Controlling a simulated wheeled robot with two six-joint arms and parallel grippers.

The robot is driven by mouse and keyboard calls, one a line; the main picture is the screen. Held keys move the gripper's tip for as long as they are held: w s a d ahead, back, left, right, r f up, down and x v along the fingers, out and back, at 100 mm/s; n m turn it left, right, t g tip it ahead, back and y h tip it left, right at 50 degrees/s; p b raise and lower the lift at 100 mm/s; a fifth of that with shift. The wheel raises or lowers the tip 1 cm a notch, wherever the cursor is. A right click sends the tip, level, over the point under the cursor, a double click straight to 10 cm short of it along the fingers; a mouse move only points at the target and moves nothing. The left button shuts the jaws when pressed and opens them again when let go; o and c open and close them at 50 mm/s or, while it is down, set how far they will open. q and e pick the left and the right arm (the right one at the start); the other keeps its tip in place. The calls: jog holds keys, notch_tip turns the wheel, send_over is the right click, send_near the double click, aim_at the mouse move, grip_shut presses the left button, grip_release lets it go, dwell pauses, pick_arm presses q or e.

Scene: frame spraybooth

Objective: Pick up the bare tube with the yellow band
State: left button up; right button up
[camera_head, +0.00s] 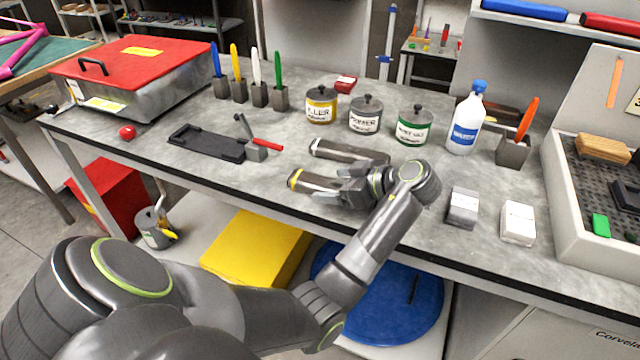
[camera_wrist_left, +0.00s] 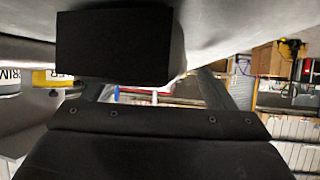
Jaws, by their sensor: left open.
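A bare grey metal tube (camera_head: 318,184) with a yellow band (camera_head: 295,178) near its left end lies on the grey bench near the front edge. A second bare tube (camera_head: 345,151) lies just behind it, with no yellow band showing. My left gripper (camera_head: 343,190) is open, low over the bench at the right end of the banded tube, and hides that end. I cannot tell whether the fingers touch the tube. The left wrist view shows the dark gripper body (camera_wrist_left: 150,130) close up, and no yellow band can be made out there. My right gripper is not in view.
Filler (camera_head: 321,106), primer (camera_head: 366,116) and green-labelled (camera_head: 413,127) cans and a white bottle (camera_head: 466,120) stand behind. A grey block (camera_head: 462,208) and a white block (camera_head: 518,223) lie right of my arm. A black clamp stand (camera_head: 207,143) is left.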

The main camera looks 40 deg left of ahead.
aim_at(338, 187)
pick_arm(q)
jog(key=shift+d+r, duration=0.1)
jog(key=shift+d, duration=0.3)
jog(key=c, duration=0.5)
jog(key=shift+a, duration=0.1)
jog(key=shift+c, duration=1.3)
jog(key=c, duration=0.5)
jog(key=shift+c, duration=0.4)
jog(key=shift+r, duration=0.6)
notch_tip(338, 187, up, 9)
jog(key=p, duration=0.8)
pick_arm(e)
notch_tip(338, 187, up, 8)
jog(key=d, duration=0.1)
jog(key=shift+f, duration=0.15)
